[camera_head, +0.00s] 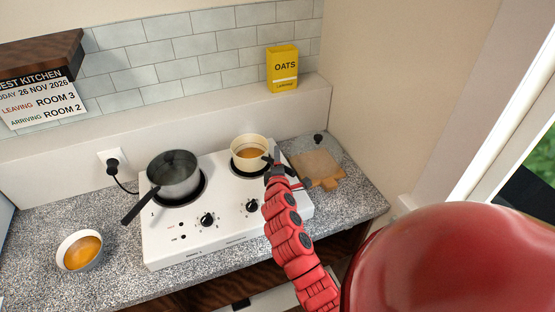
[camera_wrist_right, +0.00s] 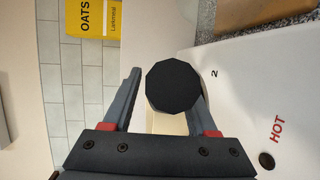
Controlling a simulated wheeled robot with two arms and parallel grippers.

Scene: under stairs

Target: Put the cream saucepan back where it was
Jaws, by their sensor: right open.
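The cream saucepan (camera_head: 249,153) stands upright on the right burner of the white hob (camera_head: 222,220), with orange food inside. Its black handle points towards my right gripper (camera_head: 273,163). In the right wrist view the handle's dark round end (camera_wrist_right: 174,86) shows between the open fingers (camera_wrist_right: 165,112), nearer the right finger and partly covering it. The saucepan's cream wall shows only slightly behind it. I cannot tell whether a finger touches the handle. My left gripper is not in view.
A grey saucepan (camera_head: 174,177) sits on the left burner. A bowl of orange food (camera_head: 80,252) stands on the counter at left. A wooden board (camera_head: 318,166) and a black knob (camera_head: 318,139) are right of the hob. A yellow oats box (camera_head: 283,68) stands on the ledge behind.

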